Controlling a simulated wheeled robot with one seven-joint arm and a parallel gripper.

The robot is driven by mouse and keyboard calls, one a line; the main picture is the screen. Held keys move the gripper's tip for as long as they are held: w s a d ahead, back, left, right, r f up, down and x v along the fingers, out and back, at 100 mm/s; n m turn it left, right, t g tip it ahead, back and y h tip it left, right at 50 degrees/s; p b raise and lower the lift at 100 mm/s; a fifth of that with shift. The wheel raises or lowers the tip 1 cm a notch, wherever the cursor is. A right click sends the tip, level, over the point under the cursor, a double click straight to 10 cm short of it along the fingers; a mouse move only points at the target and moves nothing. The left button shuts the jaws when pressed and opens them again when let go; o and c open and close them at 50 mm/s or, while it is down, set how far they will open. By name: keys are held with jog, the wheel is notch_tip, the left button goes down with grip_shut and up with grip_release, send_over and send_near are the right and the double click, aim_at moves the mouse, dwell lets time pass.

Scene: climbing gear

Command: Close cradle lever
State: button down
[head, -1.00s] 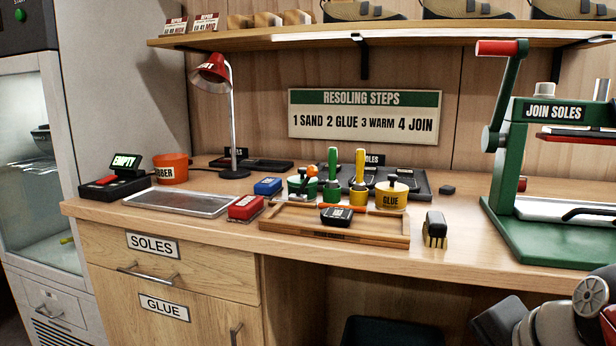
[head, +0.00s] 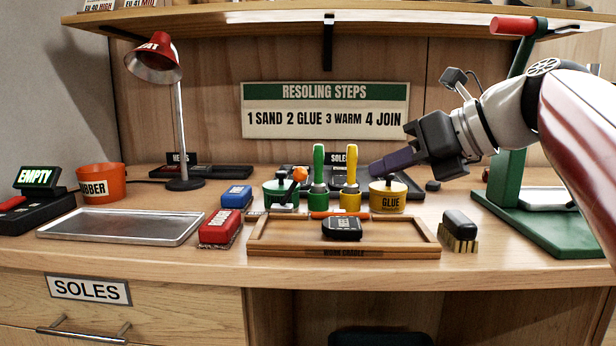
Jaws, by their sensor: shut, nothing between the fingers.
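The wooden work cradle (head: 262,246) lies near the table's front edge, with a dark labelled block (head: 342,228) inside it. An orange knob (head: 300,174) on a dark arm stands up behind the cradle's left part, in front of a green pot; it looks like a raised lever, but where it joins is unclear. A low orange bar (head: 336,214) runs along the cradle's back edge. My gripper (head: 377,168) reaches in from the right, shut and empty, its purple-grey fingers pointing left. In the picture its tips overlap the top of the glue pot; contact cannot be told.
The glue pot (head: 388,201), a green-handled tool (head: 318,165) and a yellow-handled tool (head: 350,168) stand close behind the cradle. A red block (head: 220,228) sits left of it, a brush (head: 460,230) right. The green press (head: 560,230) stands at far right.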

dwell(0.3)
jog(key=b, duration=0.2)
send_near(293, 188)
notch_tip(293, 188, down, 3)
jog(key=shift+s+f, duration=0.1)
jog(key=shift+s, duration=0.05)
jog(key=shift+w+a+r+p, duration=0.15)
jog(key=shift+w+a+r, duration=0.1)
jog(key=shift+w+a, duration=0.2)
jog(key=shift+w+a+r+p, duration=0.15)
jog(key=shift+w+a+r, duration=0.15)
jog(key=shift+w, duration=0.2)
jog(key=shift+w+a+r, duration=0.15)
jog(key=shift+w+a, duration=0.3)
jog(key=shift+a, duration=0.05)
jog(key=shift+r, duration=0.1)
